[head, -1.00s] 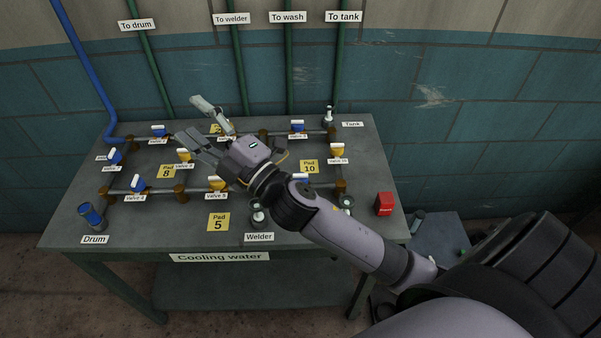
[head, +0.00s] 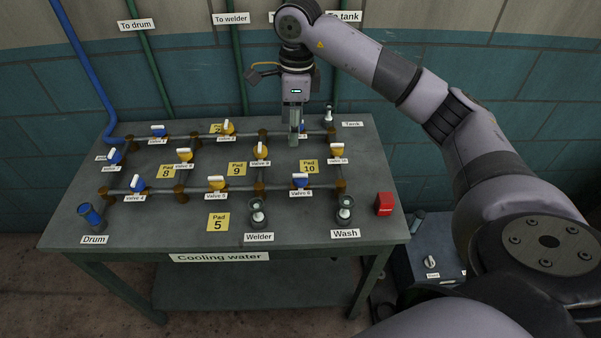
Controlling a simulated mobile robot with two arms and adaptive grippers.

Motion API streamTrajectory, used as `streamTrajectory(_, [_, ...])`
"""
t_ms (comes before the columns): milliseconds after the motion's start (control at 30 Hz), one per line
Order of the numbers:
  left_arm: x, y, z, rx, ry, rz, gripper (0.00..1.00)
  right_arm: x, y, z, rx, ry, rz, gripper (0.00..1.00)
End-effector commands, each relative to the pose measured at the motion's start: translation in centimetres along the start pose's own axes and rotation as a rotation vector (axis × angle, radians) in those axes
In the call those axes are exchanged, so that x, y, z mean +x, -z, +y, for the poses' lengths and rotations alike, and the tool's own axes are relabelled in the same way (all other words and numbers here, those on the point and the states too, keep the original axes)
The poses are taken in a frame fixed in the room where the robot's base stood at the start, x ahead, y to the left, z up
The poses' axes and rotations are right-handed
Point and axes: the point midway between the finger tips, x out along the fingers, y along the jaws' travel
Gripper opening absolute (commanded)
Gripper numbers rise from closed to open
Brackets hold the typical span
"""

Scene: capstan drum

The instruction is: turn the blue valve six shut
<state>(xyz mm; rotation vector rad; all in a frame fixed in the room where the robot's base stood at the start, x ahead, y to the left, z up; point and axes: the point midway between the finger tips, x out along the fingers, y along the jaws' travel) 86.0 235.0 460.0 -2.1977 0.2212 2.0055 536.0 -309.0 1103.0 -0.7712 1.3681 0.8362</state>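The blue valve six (head: 300,183), with a white lever, sits on the front pipe at the right of the table, above its "Valve 6" label (head: 301,194). The lever seems to lie roughly along the pipe, but it is small. My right gripper (head: 295,140) points down over the back pipe, behind valve six and apart from it. It hides most of another blue valve (head: 303,128) there. Its fingers are seen edge-on, so I cannot tell whether they are open or touch that valve. My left gripper is not in view.
The table (head: 140,250) carries pipes with several other blue and yellow valves. The Welder fitting (head: 258,212) and Wash fitting (head: 345,210) stand at the front, the red box (head: 384,204) at the right. A yellow valve (head: 337,151) stands near my gripper.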

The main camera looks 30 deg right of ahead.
Motion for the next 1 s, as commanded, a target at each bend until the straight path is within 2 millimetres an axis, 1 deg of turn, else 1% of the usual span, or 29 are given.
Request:
streamTrajectory(33, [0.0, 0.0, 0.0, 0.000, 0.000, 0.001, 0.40, -0.4, 0.9, -0.4, 0.010, 0.008, 0.030, 0.54])
streamTrajectory(133, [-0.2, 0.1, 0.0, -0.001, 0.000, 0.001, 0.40, -0.4, 1.8, -0.7, 0.020, 0.013, 0.061, 0.54])
streamTrajectory(267, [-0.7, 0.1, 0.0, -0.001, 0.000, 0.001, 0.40, 1.2, 1.9, -0.6, 0.020, 0.010, 0.065, 0.54])
streamTrajectory(367, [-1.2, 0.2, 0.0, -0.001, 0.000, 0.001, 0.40, 3.1, 2.0, -0.6, 0.020, 0.007, 0.066, 0.54])
streamTrajectory(800, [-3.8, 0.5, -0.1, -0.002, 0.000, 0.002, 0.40, 12.6, 2.5, -0.7, 0.019, 0.008, 0.061, 0.54])
streamTrajectory(900, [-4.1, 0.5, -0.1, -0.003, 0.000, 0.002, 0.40, 14.2, 2.6, -0.7, 0.019, 0.009, 0.061, 0.54])
streamTrajectory(1000, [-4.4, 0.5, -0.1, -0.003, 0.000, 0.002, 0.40, 15.4, 2.6, -0.8, 0.018, 0.010, 0.060, 0.54])
